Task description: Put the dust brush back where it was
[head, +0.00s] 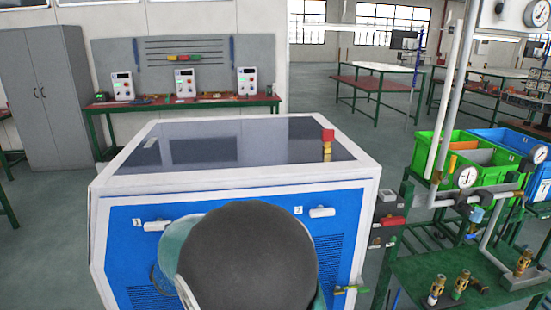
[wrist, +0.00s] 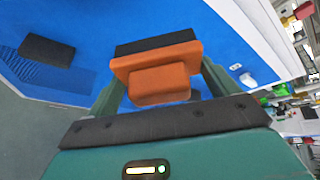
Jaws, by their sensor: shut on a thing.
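The dust brush (wrist: 155,62) has an orange handle and a black strip along its far side. It shows close up in the wrist view, between the two fingers of my gripper (wrist: 160,84). The gripper is shut on the handle. The brush is in front of the blue face of the generator cabinet (wrist: 95,25); I cannot tell whether it touches it. In the head view my own arm hides the gripper and the brush. There the cabinet (head: 130,218) has a white frame, a dark glossy top and white numbered handles.
A dark rectangular patch (wrist: 47,48) is on the blue face in the wrist view. A red and yellow fitting (head: 327,143) stands on the cabinet top. At right are a green pipe bench (head: 440,270), gauges and green bins (head: 465,150). Grey floor is open at left.

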